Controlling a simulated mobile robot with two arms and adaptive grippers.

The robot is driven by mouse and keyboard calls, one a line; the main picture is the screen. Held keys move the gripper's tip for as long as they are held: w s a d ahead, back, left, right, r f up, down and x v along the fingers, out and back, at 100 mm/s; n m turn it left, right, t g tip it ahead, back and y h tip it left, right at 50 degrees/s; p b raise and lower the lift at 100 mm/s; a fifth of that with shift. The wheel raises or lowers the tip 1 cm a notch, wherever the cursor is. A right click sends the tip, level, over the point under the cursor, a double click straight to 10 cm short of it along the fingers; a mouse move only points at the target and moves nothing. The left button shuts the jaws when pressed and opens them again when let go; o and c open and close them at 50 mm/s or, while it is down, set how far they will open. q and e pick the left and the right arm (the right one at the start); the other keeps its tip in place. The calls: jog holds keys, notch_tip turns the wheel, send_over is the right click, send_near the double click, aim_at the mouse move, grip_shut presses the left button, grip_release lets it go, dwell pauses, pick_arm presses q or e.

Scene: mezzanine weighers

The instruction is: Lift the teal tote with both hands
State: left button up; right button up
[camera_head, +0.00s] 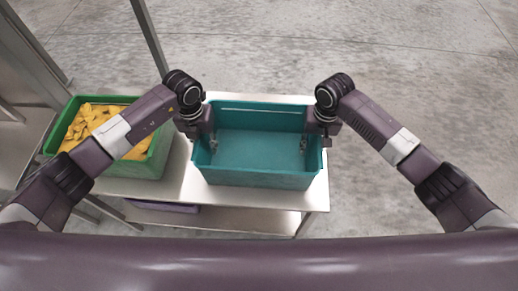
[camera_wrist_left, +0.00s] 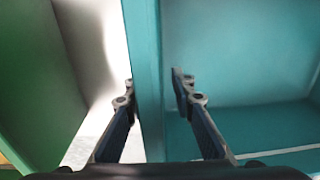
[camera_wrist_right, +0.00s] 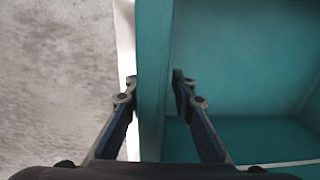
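The teal tote (camera_head: 255,180) stands upright and empty on a metal table. My left gripper (camera_head: 205,142) is at its left end wall. In the left wrist view the two fingers (camera_wrist_left: 154,92) straddle that wall (camera_wrist_left: 148,60), one outside and one inside, with a gap showing at the inner finger. My right gripper (camera_head: 313,142) is at the right end wall. In the right wrist view its fingers (camera_wrist_right: 154,92) straddle the wall (camera_wrist_right: 153,60) the same way, with a gap at the inner finger. Whether the outer fingers touch the wall is unclear.
A green tote (camera_head: 150,165) with yellow pieces (camera_head: 90,122) stands to the left, close to my left gripper. The metal table (camera_head: 318,190) has a lower shelf (camera_head: 235,218) with a purple item (camera_head: 165,207). Concrete floor (camera_head: 420,70) is clear behind and to the right.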

pick_arm(q)
grip_shut()
pick_arm(e)
grip_shut()
